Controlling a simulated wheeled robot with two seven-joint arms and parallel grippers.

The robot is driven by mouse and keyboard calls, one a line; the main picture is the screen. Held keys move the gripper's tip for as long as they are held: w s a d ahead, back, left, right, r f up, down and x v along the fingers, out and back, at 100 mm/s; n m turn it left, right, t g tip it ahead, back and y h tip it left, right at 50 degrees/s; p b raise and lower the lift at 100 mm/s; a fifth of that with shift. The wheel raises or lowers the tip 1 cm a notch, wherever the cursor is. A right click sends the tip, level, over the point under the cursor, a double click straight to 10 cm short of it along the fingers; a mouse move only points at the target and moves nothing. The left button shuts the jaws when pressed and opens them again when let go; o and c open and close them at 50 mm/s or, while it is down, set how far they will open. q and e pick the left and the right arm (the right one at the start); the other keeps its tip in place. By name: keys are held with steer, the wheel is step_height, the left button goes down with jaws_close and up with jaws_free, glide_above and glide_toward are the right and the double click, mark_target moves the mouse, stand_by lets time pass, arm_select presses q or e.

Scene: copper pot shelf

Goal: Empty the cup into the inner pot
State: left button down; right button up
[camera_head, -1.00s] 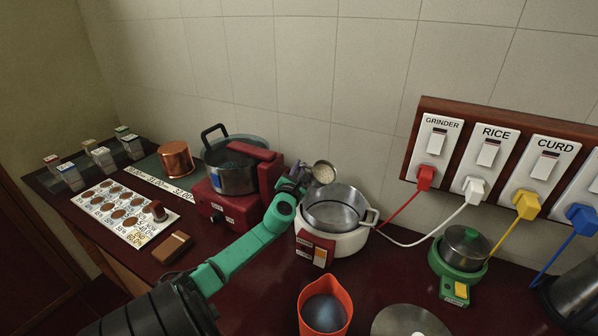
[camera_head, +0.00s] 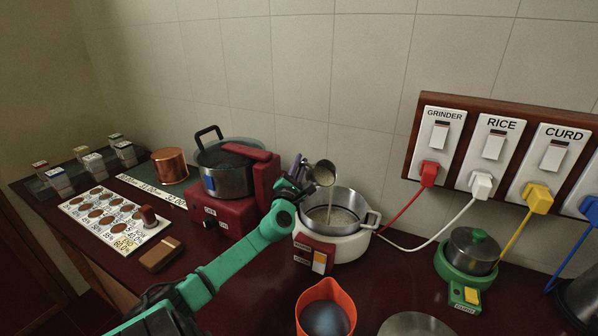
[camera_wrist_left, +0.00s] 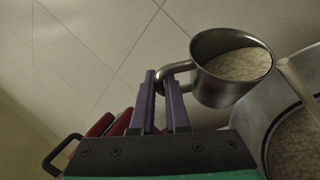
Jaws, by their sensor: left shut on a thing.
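A steel cup (camera_head: 322,173) is tilted over the inner pot (camera_head: 334,200), and a pale stream runs from its rim down into the pot. The inner pot sits in a white cooker with a red panel and holds pale contents. My left gripper (camera_head: 295,180) is shut on the cup's handle. In the left wrist view, the cup (camera_wrist_left: 228,68) holds pale grains or liquid, and the purple fingers of my left gripper (camera_wrist_left: 163,100) close on its handle. The inner pot (camera_wrist_left: 295,125) shows at the right there. My right gripper is not in view.
A red cooker (camera_head: 230,195) with a steel pot stands to the left, close to my left arm. An orange container (camera_head: 325,308) is in front. A green cooker (camera_head: 468,255) stands right. Cables hang from the switch panel (camera_head: 500,145).

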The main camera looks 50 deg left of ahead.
arm_select(q)
steer(key=shift+d+r+m+t+b, duration=0.25)
steer(key=shift+m+t+b, duration=0.25)
steer(key=shift+b, duration=0.3)
steer(key=shift+d+r+m+t+b, duration=0.15)
steer(key=shift+r+m+t+b, duration=0.2)
steer(key=shift+m+b, duration=0.35)
steer(key=d+r+m+t+h+b, duration=0.1)
steer(key=d+m+t+h+b, duration=0.2)
steer(key=m+b, duration=0.3)
steer(key=s+d+r+m+t+h+b, duration=0.1)
steer(key=d+m+t+h+b, duration=0.2)
steer(key=b, duration=1)
steer(key=shift+d+r+m+t+h, duration=0.2)
steer(key=shift+r+m+t+h, duration=0.15)
steer(key=shift+m+h, duration=1.5)
steer(key=shift+m+y, duration=0.45)
